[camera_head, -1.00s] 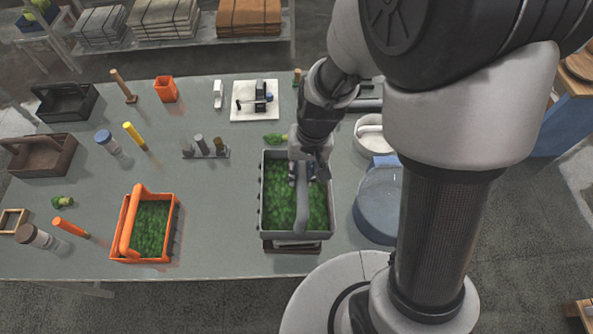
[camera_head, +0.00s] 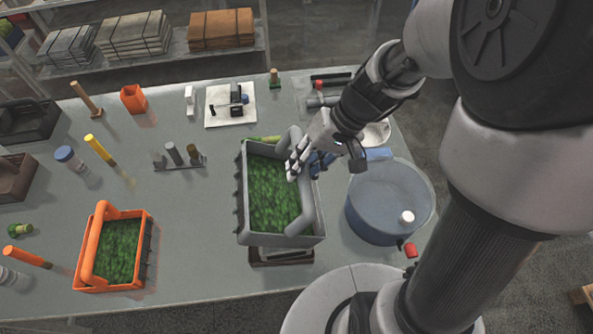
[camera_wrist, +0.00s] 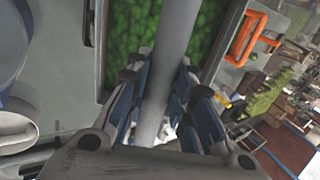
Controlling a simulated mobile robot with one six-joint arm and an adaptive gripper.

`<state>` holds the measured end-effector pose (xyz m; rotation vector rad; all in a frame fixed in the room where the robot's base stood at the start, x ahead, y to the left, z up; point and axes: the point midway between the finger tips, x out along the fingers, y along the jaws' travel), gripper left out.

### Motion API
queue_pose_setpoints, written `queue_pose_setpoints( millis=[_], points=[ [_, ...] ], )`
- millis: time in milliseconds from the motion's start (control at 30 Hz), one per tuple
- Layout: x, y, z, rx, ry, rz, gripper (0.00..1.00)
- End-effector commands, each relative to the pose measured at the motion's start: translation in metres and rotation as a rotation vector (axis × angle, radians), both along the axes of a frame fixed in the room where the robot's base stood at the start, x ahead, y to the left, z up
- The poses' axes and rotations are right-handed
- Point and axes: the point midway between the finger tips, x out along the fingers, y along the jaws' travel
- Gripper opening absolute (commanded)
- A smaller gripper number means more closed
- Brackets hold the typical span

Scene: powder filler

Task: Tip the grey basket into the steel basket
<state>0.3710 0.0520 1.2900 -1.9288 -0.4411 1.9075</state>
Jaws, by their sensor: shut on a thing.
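The grey basket (camera_head: 242,200), full of green leafy stuff, is near the table's front right. My gripper (camera_head: 300,165) is shut on its long bar handle, and in the wrist view the blue finger pads (camera_wrist: 160,90) lie on both sides of the bar. The basket appears raised above a dark box and slightly tilted; the gap under it is hard to judge. A round blue-grey tub (camera_head: 375,222) stands just right of it. It is the likeliest steel basket, but I cannot be sure. A small white cylinder shows at its right inner side.
An orange basket (camera_head: 85,262) with green contents stands at the left front. The dark box (camera_head: 262,260) is under the grey basket. A scale-like device (camera_head: 230,105), a small rack (camera_head: 180,160) and upright tools stand behind. Table between the two baskets is clear.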

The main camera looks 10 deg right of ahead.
Motion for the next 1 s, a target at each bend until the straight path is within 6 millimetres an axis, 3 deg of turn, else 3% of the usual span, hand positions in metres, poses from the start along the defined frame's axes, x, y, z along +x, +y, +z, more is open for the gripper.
queue_pose_setpoints(
  millis=[567,1000],
  points=[
    [0.0,-0.032,-0.04,0.372,-0.023,-0.008,0.0],
    [-0.001,-0.039,-0.068,0.578,-0.035,-0.005,0.0]
  ],
)
